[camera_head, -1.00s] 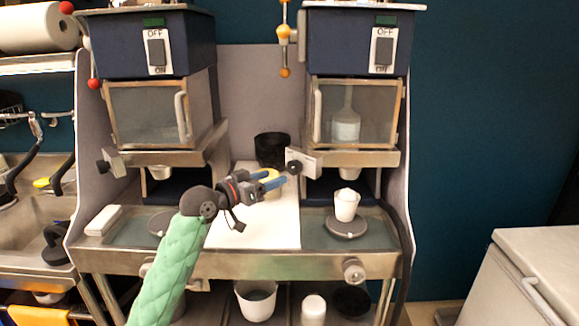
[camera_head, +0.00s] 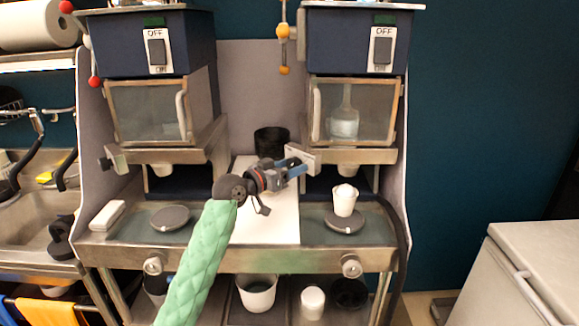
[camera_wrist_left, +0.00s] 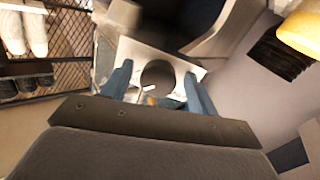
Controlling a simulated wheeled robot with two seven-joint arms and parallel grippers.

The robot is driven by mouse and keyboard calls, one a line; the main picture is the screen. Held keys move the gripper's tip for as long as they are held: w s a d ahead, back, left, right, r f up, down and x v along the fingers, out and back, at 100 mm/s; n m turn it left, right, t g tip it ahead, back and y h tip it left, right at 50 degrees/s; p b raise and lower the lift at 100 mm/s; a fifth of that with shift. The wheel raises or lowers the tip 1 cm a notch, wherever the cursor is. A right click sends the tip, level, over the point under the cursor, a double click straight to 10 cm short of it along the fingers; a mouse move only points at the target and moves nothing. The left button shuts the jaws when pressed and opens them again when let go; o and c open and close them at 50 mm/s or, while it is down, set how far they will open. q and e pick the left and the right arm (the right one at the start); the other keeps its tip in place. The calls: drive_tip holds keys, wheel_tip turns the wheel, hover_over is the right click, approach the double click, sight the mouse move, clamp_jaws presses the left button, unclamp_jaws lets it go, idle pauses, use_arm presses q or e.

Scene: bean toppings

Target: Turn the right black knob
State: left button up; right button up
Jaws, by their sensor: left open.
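The right black knob (camera_wrist_left: 158,74) shows in the left wrist view as a dark round shape against a pale metal plate (camera_wrist_left: 135,52). In the head view, the plate (camera_head: 309,154) is at the left side of the right machine, and the knob is hidden by my gripper. My left gripper (camera_head: 300,167) is open, with its blue fingers reaching the plate. In the left wrist view, its two fingers (camera_wrist_left: 158,88) stand on either side of the knob. I cannot tell whether they touch it. My right gripper is not in view.
A white cup (camera_head: 345,201) stands on the right round scale (camera_head: 345,228), below and right of my gripper. A black container (camera_head: 271,142) is behind it. The left machine has its own plate (camera_head: 116,158). A white bucket (camera_head: 257,293) sits on the lower shelf.

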use_arm(q)
drive_tip(key=shift+c, duration=0.2)
drive_tip(key=c, duration=0.9)
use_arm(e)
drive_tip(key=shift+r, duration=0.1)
